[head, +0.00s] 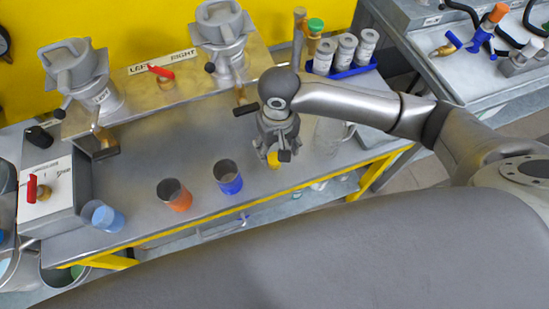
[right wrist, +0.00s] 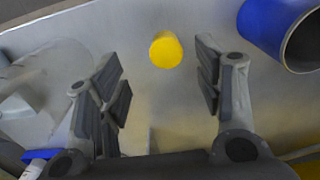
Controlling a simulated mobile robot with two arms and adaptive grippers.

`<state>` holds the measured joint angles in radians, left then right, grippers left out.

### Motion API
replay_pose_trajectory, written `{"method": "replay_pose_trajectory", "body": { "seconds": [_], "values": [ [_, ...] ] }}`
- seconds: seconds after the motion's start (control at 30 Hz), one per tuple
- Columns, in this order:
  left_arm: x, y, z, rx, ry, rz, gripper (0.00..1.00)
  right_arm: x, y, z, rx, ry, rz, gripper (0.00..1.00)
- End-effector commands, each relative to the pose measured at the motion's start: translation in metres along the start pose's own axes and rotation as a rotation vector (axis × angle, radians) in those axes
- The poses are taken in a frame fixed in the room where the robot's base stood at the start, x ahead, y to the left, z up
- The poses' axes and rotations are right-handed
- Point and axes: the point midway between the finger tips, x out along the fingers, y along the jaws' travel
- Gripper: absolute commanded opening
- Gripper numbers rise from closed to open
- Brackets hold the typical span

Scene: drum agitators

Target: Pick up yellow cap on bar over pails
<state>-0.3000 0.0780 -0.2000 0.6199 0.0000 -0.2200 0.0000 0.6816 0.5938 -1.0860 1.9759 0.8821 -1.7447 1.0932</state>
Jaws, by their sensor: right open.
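A small yellow cap (head: 273,160) shows at the right gripper's fingers in the head view, over the grey metal bench (head: 140,190). In the right wrist view the yellow cap (right wrist: 166,50) lies just beyond and between the fingertips, against a grey metal surface. My right gripper (head: 276,152) points down over the bench and is open and empty; its two dark-padded fingers (right wrist: 160,75) stand wide apart with a gap to the cap. Pails (head: 12,270) show at the lower left. My left gripper is not in view.
A blue-banded cup (head: 228,177) stands left of the right gripper, an orange-banded cup (head: 175,195) further left, a light blue cup (head: 103,217) beyond. A clear jug (head: 330,135) stands right of the gripper. A blue rack (head: 343,67) of jars is behind.

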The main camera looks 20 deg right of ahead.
Motion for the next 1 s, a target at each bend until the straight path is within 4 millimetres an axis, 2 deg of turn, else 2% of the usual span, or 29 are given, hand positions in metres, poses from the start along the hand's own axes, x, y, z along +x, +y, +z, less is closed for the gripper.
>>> {"method": "replay_pose_trajectory", "body": {
  "seconds": [0.1, 0.27, 0.53, 0.83, 0.87, 1.0],
  "values": [
    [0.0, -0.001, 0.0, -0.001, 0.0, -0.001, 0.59, 0.013, 0.0, 0.0, 0.0, 0.0, -0.001, 0.61],
    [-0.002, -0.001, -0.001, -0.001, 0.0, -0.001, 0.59, 0.024, -0.002, -0.001, -0.001, 0.001, -0.001, 0.61],
    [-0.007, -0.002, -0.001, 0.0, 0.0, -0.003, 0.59, 0.063, -0.006, -0.005, -0.002, 0.0, -0.001, 0.61],
    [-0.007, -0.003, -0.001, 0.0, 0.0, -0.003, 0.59, 0.07, -0.006, -0.006, -0.003, 0.003, -0.001, 0.61],
    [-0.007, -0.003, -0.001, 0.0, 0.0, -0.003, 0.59, 0.07, -0.006, -0.006, -0.003, 0.003, -0.001, 0.59],
    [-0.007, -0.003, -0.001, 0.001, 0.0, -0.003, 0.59, 0.069, -0.006, -0.006, -0.003, 0.003, -0.002, 0.41]
  ]
}}
